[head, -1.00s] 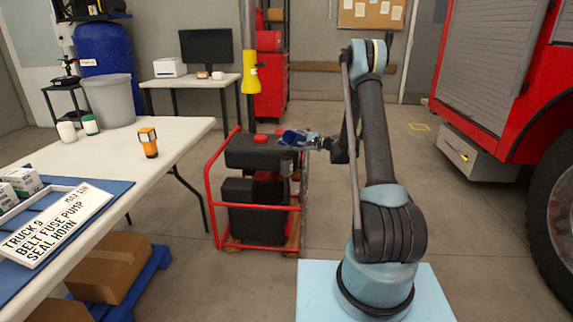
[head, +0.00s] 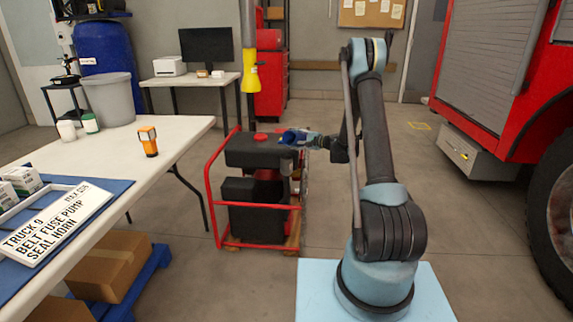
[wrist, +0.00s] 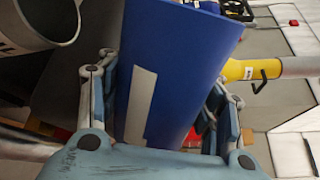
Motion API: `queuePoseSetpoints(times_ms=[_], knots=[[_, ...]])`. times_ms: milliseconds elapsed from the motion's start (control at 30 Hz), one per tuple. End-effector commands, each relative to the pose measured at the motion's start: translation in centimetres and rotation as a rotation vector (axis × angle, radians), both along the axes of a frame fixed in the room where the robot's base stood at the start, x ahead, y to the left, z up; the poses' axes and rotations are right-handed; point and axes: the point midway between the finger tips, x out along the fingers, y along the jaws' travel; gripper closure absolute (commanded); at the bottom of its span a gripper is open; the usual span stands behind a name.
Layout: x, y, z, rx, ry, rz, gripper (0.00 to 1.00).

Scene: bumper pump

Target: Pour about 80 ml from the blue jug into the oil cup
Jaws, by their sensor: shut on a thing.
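The blue jug (wrist: 175,70) fills the middle of the wrist view, tilted, with a pale strip on its side. My gripper (wrist: 165,125) is shut on it, one finger on each side. In the head view the blue jug (head: 292,136) is held by my gripper (head: 311,141) above the right side of the black and red pump unit. A grey cup (wrist: 40,20), seemingly the oil cup, shows its open rim at the wrist view's top left. In the head view a small grey cup (head: 286,158) sits just below the jug. No liquid stream is visible.
The pump unit stands in a red tube frame (head: 213,200). A yellow nozzle (head: 250,78) hangs behind it. A white table (head: 180,130) is at left and a red truck (head: 480,65) at right. Open floor lies between pump and truck.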

Motion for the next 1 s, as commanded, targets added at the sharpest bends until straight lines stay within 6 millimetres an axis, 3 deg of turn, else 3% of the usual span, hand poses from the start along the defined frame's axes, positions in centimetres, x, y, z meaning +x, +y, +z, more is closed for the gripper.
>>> queuePoseSetpoints(times_ms=[1000], knots=[[-0.09,0.08,-0.22,-0.053,-0.084,0.0,0.74]])
